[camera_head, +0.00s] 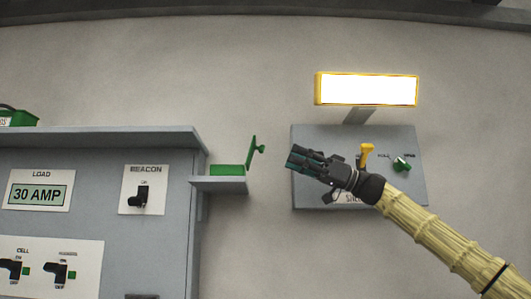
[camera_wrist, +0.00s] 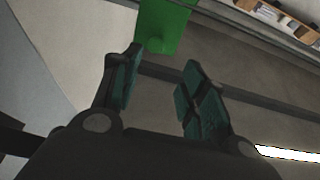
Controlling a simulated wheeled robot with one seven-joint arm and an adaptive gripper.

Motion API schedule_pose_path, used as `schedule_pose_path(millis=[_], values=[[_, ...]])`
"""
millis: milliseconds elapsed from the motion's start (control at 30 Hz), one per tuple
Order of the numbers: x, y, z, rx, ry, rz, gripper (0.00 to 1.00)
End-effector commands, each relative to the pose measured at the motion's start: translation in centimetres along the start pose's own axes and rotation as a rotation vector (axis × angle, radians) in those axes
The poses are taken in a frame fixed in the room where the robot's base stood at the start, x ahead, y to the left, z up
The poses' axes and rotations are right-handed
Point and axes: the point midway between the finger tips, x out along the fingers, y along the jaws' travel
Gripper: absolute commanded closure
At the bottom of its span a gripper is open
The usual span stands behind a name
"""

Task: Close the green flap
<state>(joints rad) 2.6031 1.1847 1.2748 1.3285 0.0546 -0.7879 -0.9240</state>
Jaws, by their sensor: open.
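The green flap (camera_head: 251,153) stands upright, raised at the right end of a green box (camera_head: 227,170) on a small grey shelf (camera_head: 222,183). A green knob (camera_head: 262,149) sticks out from its right face. My gripper (camera_head: 294,160) is to the right of the flap, pointing left, with a gap between them. In the wrist view the flap (camera_wrist: 168,22) shows at the top, beyond the fingertips, with its knob (camera_wrist: 155,45) facing me. My gripper (camera_wrist: 162,66) is open there, its teal-padded fingers apart with nothing between them.
A grey control cabinet (camera_head: 100,142) with a BEACON switch (camera_head: 140,198) stands left of the shelf. Behind my gripper is a grey wall panel (camera_head: 310,137) with a yellow lever (camera_head: 366,155) and a green knob (camera_head: 402,164). A lit yellow-framed lamp (camera_head: 366,89) is above it.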

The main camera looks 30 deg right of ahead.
Motion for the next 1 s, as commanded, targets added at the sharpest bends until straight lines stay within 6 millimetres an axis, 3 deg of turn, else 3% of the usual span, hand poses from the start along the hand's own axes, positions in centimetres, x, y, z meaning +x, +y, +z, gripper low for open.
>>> schedule_pose_path(millis=[200,400,700,1000], values=[[4.1,1.4,0.6,0.01,-0.006,0.002,0.57],[6.3,1.6,0.4,0.01,-0.002,0.006,0.57],[8.2,1.8,0.6,0.009,0.0,0.008,0.57],[8.2,1.7,0.5,0.009,0.0,0.008,0.59]])
